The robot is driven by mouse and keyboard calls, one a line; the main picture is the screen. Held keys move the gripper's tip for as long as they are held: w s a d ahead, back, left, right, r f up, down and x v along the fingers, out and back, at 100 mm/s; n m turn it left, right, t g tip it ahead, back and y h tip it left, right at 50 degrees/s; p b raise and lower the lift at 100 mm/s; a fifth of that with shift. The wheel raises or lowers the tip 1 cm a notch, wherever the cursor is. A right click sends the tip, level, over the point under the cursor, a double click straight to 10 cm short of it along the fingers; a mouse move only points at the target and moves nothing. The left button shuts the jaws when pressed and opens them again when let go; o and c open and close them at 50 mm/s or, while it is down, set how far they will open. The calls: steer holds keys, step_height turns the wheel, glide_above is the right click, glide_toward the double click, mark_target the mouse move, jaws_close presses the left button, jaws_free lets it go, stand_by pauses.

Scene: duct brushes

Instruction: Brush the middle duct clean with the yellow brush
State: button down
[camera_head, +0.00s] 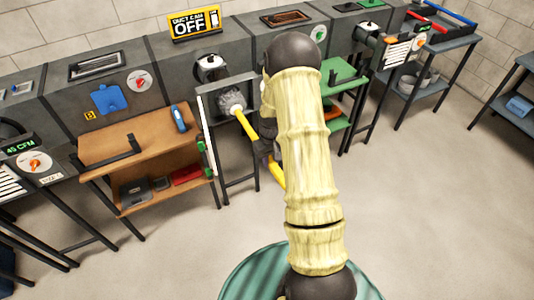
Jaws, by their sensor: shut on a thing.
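The yellow brush has a round grey bristle head (231,101) and a yellow handle (245,124) that slants down to the right. My gripper (264,149) is dark, partly hidden behind my cream arm, and shut on the handle. The handle's lower end shows below the gripper. The bristle head is at the square dark opening of the middle duct (204,98), inside or just in front of its frame. I cannot tell how deep it sits. The duct's inner surface is mostly hidden.
A "DUCT FAN OFF" sign (194,23) stands on the grey duct run. A brown bench (125,143) with a blue handheld item is to the left. A green shelf (343,73) stands behind my arm to the right. The front floor is clear.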

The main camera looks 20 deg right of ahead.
steer(key=shift+s+d, duration=0.2)
steer(key=shift+s, duration=4.95)
steer(key=shift+w+a+r, duration=0.1)
steer(key=shift+r, duration=0.05)
